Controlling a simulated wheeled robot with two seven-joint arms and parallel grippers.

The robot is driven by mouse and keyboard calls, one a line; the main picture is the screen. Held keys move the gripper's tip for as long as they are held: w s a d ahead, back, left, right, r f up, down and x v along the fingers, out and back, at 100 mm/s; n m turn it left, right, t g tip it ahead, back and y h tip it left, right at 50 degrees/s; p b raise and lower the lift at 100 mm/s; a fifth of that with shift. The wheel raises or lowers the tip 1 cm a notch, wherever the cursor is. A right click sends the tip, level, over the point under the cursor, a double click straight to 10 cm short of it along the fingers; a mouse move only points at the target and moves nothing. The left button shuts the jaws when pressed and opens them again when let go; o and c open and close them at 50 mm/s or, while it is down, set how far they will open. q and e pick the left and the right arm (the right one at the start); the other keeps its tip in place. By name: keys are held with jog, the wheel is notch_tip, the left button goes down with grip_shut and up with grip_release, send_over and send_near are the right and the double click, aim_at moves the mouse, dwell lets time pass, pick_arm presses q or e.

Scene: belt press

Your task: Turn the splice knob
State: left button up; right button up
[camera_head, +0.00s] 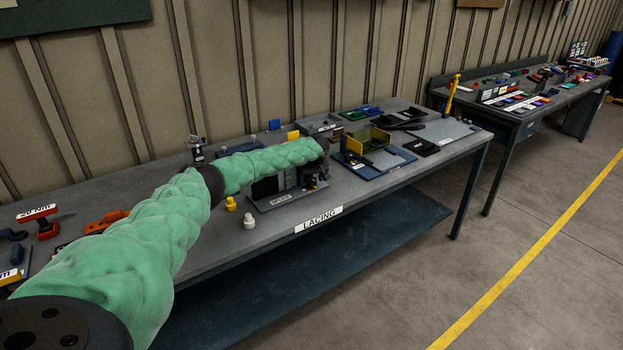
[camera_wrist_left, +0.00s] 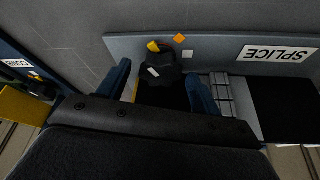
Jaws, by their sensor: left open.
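The splice knob (camera_wrist_left: 163,70) is a dark, lobed knob with a yellow mark and a small white mark, in the left wrist view. The SPLICE label (camera_wrist_left: 277,53) appears upside down to the right. My left gripper (camera_wrist_left: 158,76) is open, its blue fingers on either side of the knob; contact cannot be told. In the head view my left gripper (camera_head: 318,178) is small and dark at the splice unit (camera_head: 284,200), and the knob is hidden. My right gripper is not in view.
The unit stands on a long grey bench with a LACING label (camera_head: 319,219) on its front edge. A yellow knob (camera_head: 230,203) and a white knob (camera_head: 249,221) stand left of it. A yellow-sided fixture (camera_head: 367,140) is to the right.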

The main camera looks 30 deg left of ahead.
pick_arm(q)
jog(key=c, duration=1)
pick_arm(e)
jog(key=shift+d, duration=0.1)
pick_arm(q)
jog(key=shift+m, duration=0.4)
jog(key=shift+s+f+m+t+h, duration=0.1)
jog(key=shift+m+t+h, duration=0.3)
jog(key=shift+m, duration=1.2)
jog(key=shift+a+m+t+h+b, duration=0.15)
jog(key=shift+m+t+h+b, duration=0.3)
jog(key=shift+m, duration=0.75)
jog(key=shift+m+h+b, duration=0.45)
jog(key=shift+m+h, duration=0.1)
jog(key=shift+m, duration=0.85)
jog(key=shift+a, duration=0.1)
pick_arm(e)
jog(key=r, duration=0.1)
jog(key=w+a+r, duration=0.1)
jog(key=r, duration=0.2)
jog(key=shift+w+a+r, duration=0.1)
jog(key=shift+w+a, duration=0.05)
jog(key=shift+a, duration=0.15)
